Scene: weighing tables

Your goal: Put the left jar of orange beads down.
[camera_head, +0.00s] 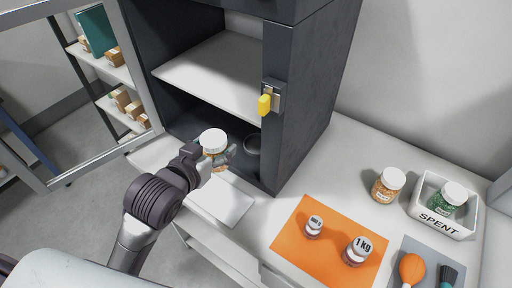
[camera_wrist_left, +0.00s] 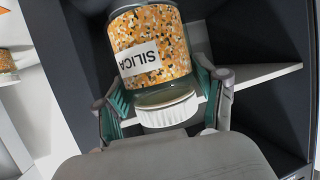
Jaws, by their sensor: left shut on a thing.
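A jar of orange beads (camera_head: 213,141) with a white lid is held in my left gripper (camera_head: 218,160), at the open front of the dark cabinet's lower compartment. In the left wrist view the jar (camera_wrist_left: 150,45) has a SILICA label, and the fingers of the gripper (camera_wrist_left: 165,88) are closed on both sides of it near its lid. The head view does not clearly show whether its base touches anything. A second jar of orange beads (camera_head: 388,186) stands on the white table at the right. My right gripper is not in view.
A SPENT bin (camera_head: 440,222) holds a green-bead jar (camera_head: 450,196). Weights stand on an orange mat (camera_head: 325,262).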

